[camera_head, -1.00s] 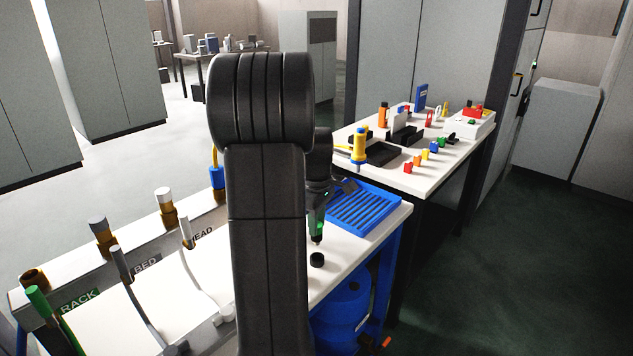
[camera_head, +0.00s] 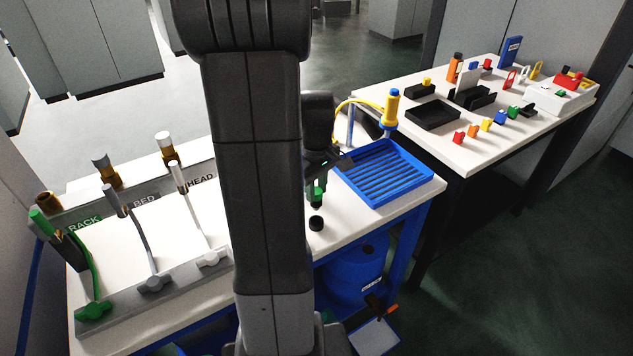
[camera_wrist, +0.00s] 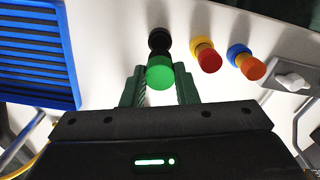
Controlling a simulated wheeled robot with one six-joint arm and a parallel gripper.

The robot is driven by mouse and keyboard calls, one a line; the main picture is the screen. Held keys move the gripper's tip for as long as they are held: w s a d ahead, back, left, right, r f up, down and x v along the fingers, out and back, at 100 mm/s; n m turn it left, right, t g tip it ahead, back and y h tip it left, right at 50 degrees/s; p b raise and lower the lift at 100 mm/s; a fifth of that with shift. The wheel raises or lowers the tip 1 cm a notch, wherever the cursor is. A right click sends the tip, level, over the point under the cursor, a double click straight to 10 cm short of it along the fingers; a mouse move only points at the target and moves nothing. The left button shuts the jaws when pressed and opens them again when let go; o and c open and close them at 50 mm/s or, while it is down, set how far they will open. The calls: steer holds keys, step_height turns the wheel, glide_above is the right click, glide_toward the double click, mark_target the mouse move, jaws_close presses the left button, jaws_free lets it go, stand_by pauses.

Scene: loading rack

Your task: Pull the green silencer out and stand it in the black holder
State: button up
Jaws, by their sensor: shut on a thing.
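My gripper (camera_head: 320,165) is shut on the green silencer (camera_head: 317,194) and holds it pointing down above the white table. The black holder (camera_head: 316,223), a small dark round piece, stands on the table just below the silencer's tip, with a small gap showing between them. In the wrist view the green silencer (camera_wrist: 160,74) sits between the two fingers of my gripper (camera_wrist: 160,85). There the black holder (camera_wrist: 159,39) shows just beyond the silencer and is partly hidden by it.
A blue ribbed tray (camera_head: 385,172) lies right of my gripper. Two capped fittings (camera_wrist: 206,56) (camera_wrist: 246,62) stand near the holder. A second table (camera_head: 480,110) holds several small parts.

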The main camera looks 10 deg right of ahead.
mark_target(316, 204)
steer(key=shift+f, duration=0.15)
steer(key=shift+f+b, duration=2.2)
steer(key=shift+f, duration=0.5)
steer(key=o, duration=1)
steer(key=shift+r, duration=0.1)
step_height(316, 204, up, 14)
steer(key=shift+f, duration=0.15)
